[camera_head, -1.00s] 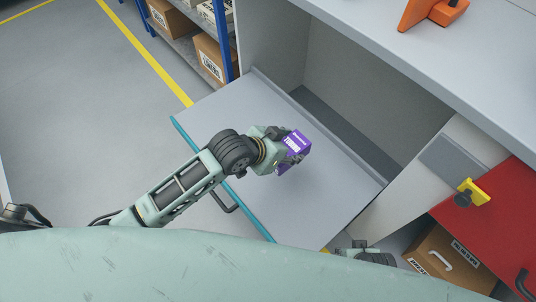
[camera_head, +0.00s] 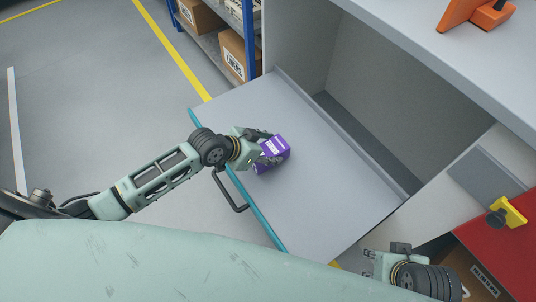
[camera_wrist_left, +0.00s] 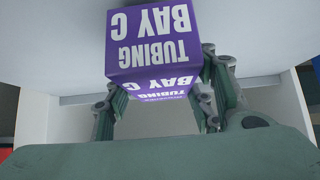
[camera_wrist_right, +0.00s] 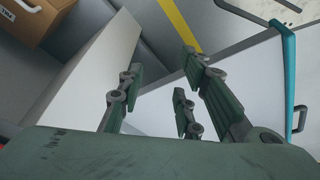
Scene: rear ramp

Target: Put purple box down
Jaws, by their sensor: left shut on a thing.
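The purple box (camera_head: 275,151) is marked "TUBING BAY C" in the left wrist view (camera_wrist_left: 155,40). My left gripper (camera_head: 262,146) is shut on it; in the left wrist view its fingers (camera_wrist_left: 155,112) reach along both sides of the box. The box is over the grey fold-down panel (camera_head: 320,190), nearer its teal edge than its hinge side. I cannot tell whether the box touches the panel. My right gripper (camera_head: 368,263) is at the panel's lower right corner. In the right wrist view its fingers (camera_wrist_right: 158,85) are apart and empty.
An open grey compartment (camera_head: 395,100) lies behind the panel. A handle (camera_head: 230,195) sticks out from the teal edge. Blue shelving with cardboard boxes (camera_head: 232,52) stands at the back. A yellow part (camera_head: 507,212) is on the red surface at right. Most of the panel is bare.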

